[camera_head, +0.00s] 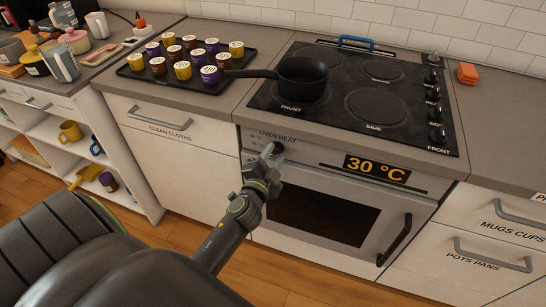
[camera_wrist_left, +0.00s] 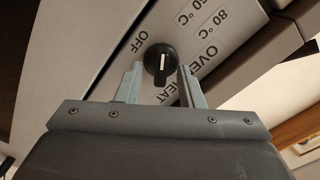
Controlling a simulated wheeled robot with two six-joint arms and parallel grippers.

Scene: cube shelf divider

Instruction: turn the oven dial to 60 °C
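The oven dial (camera_head: 278,148) is a round black knob on the light oven panel, under the words OVEN HEAT. The wrist view shows the dial (camera_wrist_left: 160,64) with a white pointer line, and OFF, 80 °C and a partly cut-off mark around it. The orange display (camera_head: 376,170) reads 30 °C. My left gripper (camera_head: 270,154) is at the dial. In the wrist view its fingers (camera_wrist_left: 158,82) stand apart, one on each side of the dial, with gaps visible; I see no clear contact. My right gripper is not in view.
The oven door handle (camera_head: 395,240) sticks out at the lower right. Above are the black cooktop (camera_head: 340,121) with a pan (camera_head: 302,78) and several knobs. A tray (camera_head: 137,76) of colored pods lies on the left counter. Drawers flank the oven.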

